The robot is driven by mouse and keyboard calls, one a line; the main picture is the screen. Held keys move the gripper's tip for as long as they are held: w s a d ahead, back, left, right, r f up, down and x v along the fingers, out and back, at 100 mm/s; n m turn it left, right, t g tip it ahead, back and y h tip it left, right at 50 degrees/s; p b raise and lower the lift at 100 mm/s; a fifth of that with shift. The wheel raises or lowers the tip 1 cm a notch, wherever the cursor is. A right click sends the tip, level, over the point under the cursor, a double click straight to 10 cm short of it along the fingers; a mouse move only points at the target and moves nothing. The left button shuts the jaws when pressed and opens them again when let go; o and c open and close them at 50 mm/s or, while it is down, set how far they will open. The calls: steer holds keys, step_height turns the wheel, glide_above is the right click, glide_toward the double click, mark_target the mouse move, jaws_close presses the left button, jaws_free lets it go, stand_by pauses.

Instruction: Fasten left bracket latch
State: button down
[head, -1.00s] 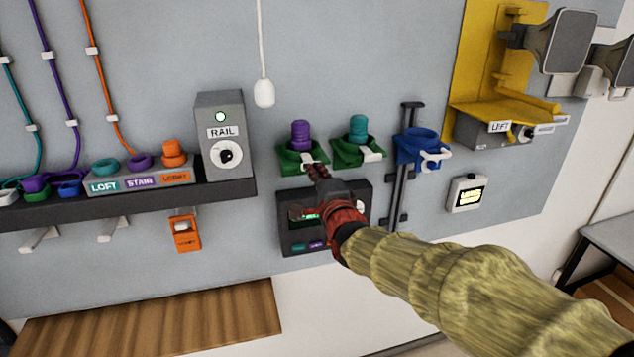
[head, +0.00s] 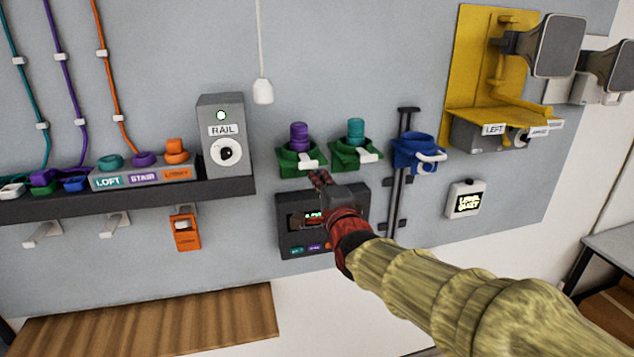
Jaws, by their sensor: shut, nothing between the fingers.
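The left green bracket (head: 288,164) is on the wall and holds an upright purple plug (head: 299,135). Its white latch (head: 305,163) lies across the front; I cannot tell whether it is fully seated. My gripper (head: 318,178) is shut and empty, just below and right of this latch, in front of the dark panel; I cannot tell whether it touches the bracket. A second green bracket (head: 343,160) to the right holds a teal plug (head: 355,130), with a white latch (head: 367,153). A yellow bracket (head: 478,85) with a "LEFT" label (head: 494,129) stands further right.
The dark panel (head: 289,237) with a lit display is partly hidden by my arm. A blue bracket (head: 412,150) sits on a black rail right of the green ones. A RAIL box (head: 221,180) and a hanging cord (head: 263,91) are left. Horn speakers (head: 552,46) jut out upper right.

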steer(key=b+v, duration=0.1)
steer(key=v, duration=0.6)
steer(key=shift+s+f, duration=0.15)
steer(key=shift+s, duration=0.2)
steer(key=shift+d, duration=0.1)
